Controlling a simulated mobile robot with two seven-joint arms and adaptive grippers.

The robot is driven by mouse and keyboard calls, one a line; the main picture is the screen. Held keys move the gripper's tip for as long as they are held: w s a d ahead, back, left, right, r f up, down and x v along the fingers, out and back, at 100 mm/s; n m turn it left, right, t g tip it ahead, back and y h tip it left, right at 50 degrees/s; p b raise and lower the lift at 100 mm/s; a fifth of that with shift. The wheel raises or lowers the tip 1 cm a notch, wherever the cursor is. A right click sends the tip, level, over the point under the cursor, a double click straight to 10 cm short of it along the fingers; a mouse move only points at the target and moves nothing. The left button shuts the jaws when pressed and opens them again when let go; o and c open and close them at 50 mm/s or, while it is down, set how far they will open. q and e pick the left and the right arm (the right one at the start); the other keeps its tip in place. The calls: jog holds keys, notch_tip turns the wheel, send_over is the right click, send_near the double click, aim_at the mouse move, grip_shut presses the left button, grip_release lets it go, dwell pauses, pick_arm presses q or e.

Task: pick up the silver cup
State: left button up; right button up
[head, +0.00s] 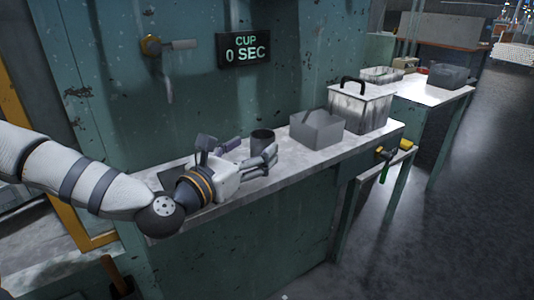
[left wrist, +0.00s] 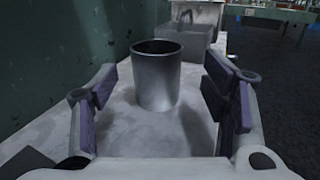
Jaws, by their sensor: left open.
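The silver cup (head: 262,138) stands upright on the narrow work shelf (head: 222,196) against the green wall. In the left wrist view the cup (left wrist: 156,80) is a dark metallic cylinder with an open top, centred ahead of the fingers. My left gripper (head: 256,156) is open and low over the shelf, level with the cup. In the left wrist view its fingers (left wrist: 162,108) are spread to either side of the cup, with a gap on both sides. I cannot tell how far the cup reaches between the fingertips. My right gripper is not in view.
A grey box (head: 316,130) stands right of the cup, then a larger metal container (head: 360,106) with a black handle. A sign (head: 244,50) reading "CUP 0 SEC" hangs on the wall near a tap (head: 160,46). Green-handled tools hang at the shelf's right end.

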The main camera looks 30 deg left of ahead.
aim_at(256, 142)
pick_arm(q)
jog(key=w, duration=0.5)
jog(key=shift+a+r+b, duration=0.1)
jog(key=shift+r+b, duration=0.15)
jog(key=shift+b, duration=0.05)
jog(key=shift+r, duration=0.1)
jog(key=c, duration=1.3)
